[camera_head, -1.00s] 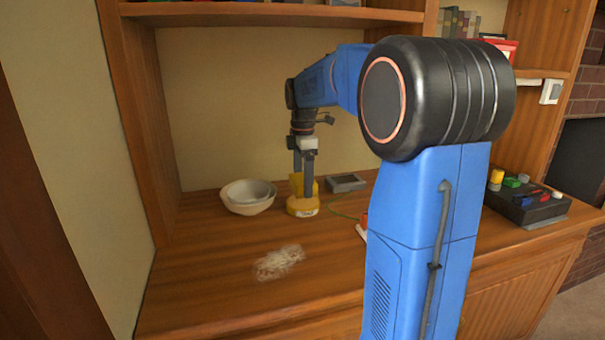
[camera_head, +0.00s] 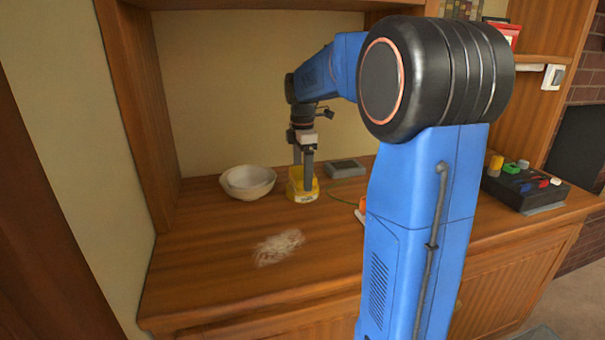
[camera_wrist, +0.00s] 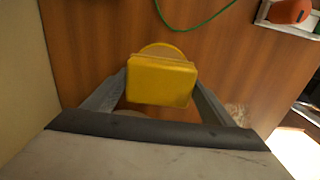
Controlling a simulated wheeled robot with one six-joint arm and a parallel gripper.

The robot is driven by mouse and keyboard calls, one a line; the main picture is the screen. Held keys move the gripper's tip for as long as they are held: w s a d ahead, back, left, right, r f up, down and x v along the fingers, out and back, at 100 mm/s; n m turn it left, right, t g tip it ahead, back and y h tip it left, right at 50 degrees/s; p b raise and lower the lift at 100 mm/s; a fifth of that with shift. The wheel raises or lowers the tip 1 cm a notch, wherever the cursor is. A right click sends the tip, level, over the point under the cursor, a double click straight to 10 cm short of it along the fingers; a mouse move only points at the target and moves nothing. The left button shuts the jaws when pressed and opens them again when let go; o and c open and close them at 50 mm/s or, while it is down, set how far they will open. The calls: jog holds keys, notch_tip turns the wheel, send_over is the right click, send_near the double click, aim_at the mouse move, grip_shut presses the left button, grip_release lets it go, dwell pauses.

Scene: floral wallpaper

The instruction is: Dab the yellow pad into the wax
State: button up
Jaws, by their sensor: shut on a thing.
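My gripper (camera_head: 303,178) is shut on the yellow pad (camera_wrist: 160,82), a block held between both fingers, pointing down. In the head view the pad sits right at the top of the round yellow wax tin (camera_head: 304,197), which has a pale label and stands on the counter. In the wrist view the tin's rim (camera_wrist: 162,48) shows just beyond the pad. The pad covers most of the tin's opening, so the wax inside is hidden. I cannot tell whether the pad touches it.
Nested pale bowls (camera_head: 248,183) stand left of the tin. A grey box (camera_head: 346,168) lies behind it to the right. A whitish scuffed patch (camera_head: 279,247) marks the counter in front. A dark tray of coloured items (camera_head: 525,187) is at the far right.

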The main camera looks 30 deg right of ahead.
aim_at(302, 172)
jog(key=shift+f, duration=0.55)
dwell(1.6)
jog(key=shift+r, duration=0.1)
jog(key=shift+r, duration=3.45)
jog(key=shift+s, duration=0.1)
